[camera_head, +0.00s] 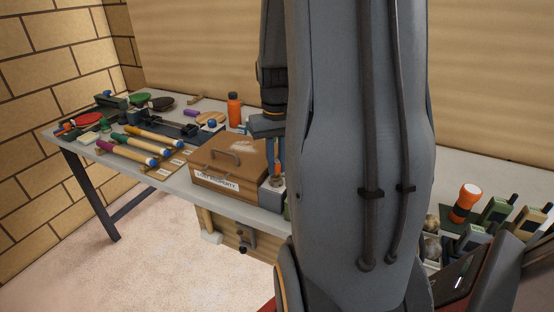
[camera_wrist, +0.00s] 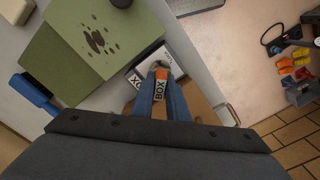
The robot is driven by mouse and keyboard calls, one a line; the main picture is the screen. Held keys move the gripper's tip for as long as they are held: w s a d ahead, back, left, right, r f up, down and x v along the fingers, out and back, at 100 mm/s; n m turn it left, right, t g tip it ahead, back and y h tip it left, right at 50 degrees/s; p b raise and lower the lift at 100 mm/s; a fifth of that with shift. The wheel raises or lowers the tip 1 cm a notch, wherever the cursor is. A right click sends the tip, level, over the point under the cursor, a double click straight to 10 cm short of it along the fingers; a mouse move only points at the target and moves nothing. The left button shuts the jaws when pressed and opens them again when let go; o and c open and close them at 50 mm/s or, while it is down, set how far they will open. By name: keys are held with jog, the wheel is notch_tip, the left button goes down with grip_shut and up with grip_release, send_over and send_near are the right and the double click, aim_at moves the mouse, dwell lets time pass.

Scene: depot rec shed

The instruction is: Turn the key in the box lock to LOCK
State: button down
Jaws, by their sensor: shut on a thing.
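My gripper (camera_head: 274,170) points down at a small grey lock box (camera_head: 271,196) beside the wooden lost property box (camera_head: 229,184). In the wrist view, the two blue fingers of my gripper (camera_wrist: 161,88) are shut on a key with an orange tag (camera_wrist: 161,74). The key's lower part is hidden, so I cannot tell how far it sits in the lock or its exact angle. The lock box's pale top (camera_wrist: 140,78) carries dark lettering that is partly covered by the fingers. A white label reading BOX shows between the fingers.
An orange torch (camera_head: 465,203) and several radios (camera_head: 497,212) stand at right.

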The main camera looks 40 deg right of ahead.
jog(key=shift+n+p, duration=0.3)
jog(key=shift+n, duration=0.3)
jog(key=n+p, duration=0.3)
jog(key=n, duration=0.1)
jog(key=shift+n, duration=0.5)
jog(key=shift+p, duration=0.3)
jog(key=shift+n+p, duration=1.35)
jog(key=shift+n, duration=1.15)
